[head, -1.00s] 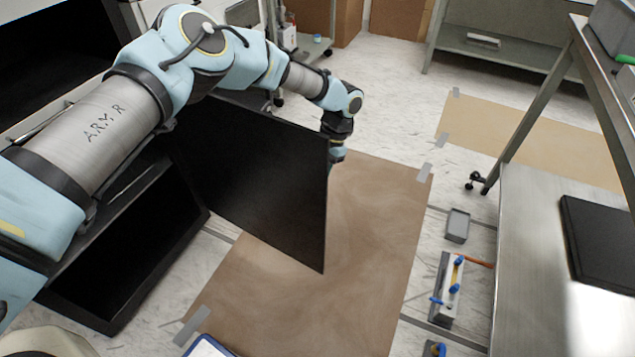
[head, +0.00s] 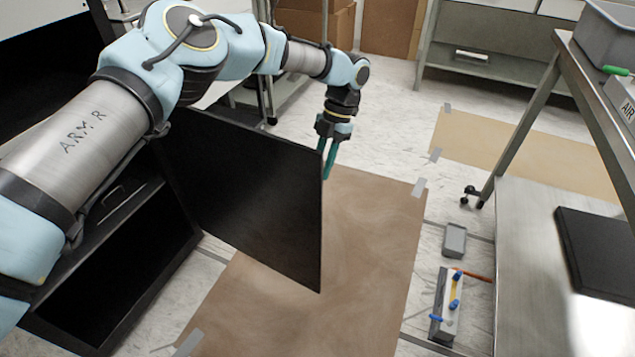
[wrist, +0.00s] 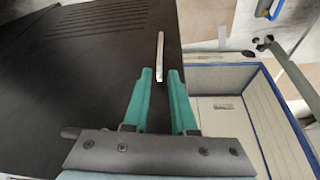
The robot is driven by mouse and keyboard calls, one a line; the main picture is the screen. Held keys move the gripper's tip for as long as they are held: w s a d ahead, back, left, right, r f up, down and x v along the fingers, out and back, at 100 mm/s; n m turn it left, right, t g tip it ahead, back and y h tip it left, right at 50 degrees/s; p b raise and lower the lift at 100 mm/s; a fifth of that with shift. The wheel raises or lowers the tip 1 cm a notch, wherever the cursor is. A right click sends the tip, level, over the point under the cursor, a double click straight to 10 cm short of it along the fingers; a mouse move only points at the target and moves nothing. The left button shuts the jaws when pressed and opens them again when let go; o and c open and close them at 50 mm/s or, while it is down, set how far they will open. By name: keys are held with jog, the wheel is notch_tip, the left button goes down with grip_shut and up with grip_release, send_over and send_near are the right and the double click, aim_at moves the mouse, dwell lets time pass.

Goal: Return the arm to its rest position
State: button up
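My gripper (head: 328,160) hangs fingers-down at the far upper edge of an open black door panel (head: 255,205), with my arm stretched out above the panel. In the wrist view my two teal fingers (wrist: 160,76) stand apart with a gap between them. A thin pale bar (wrist: 160,52), which looks like a handle, shows in line with that gap, on a dark slotted panel (wrist: 90,60). It does not appear gripped; its exact depth from the fingertips is hard to tell.
A black cabinet (head: 110,270) stands open at the left. A brown mat (head: 385,240) covers the floor. A steel bench (head: 520,270) is at the right, with a grey box (head: 455,239) and a small fixture (head: 447,305) beside it. A blue-rimmed container (wrist: 262,90) shows in the wrist view.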

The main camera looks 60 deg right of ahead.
jog(key=shift+d+r, duration=0.15)
jog(key=shift+r, duration=0.3)
dwell(0.3)
